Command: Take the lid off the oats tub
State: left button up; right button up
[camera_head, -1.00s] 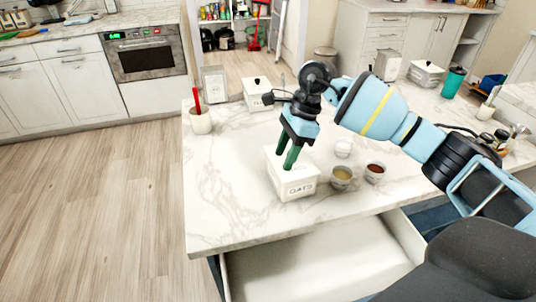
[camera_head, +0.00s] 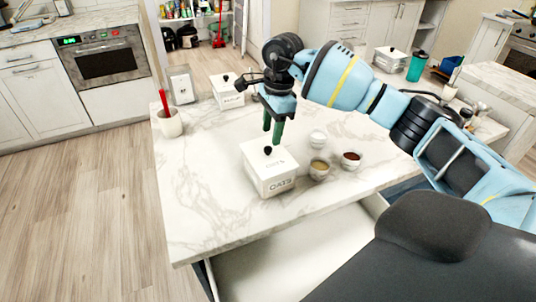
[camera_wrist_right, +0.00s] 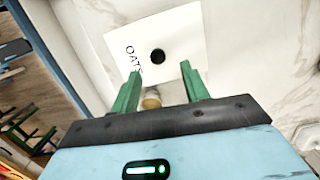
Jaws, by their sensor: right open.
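The white square oats tub (camera_head: 272,183) stands on the marble counter, marked OATS on its front. Its white lid (camera_head: 256,155) is on, with a round black knob (camera_head: 268,151) in the middle. My right gripper (camera_head: 272,138) has green fingers pointing down, just above and behind the knob in the head view. It is open and empty. In the right wrist view the lid (camera_wrist_right: 185,40) and the knob (camera_wrist_right: 157,56) show beyond the fingertips (camera_wrist_right: 160,80), the knob lined up with the gap between them. My left gripper is not in view.
Small bowls (camera_head: 319,168) stand right of the tub, one with dark red contents (camera_head: 351,160). Another white lidded tub (camera_head: 227,92) and a cup with a red utensil (camera_head: 169,123) stand behind and left. An open drawer (camera_head: 290,255) juts out below the counter. The counter's front left is clear.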

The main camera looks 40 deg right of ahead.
aim_at(268, 147)
jog(key=shift+a+f, duration=0.25)
jog(key=shift+f, duration=0.9)
jog(key=shift+a+f, duration=0.25)
jog(key=shift+f, duration=0.9)
grip_shut()
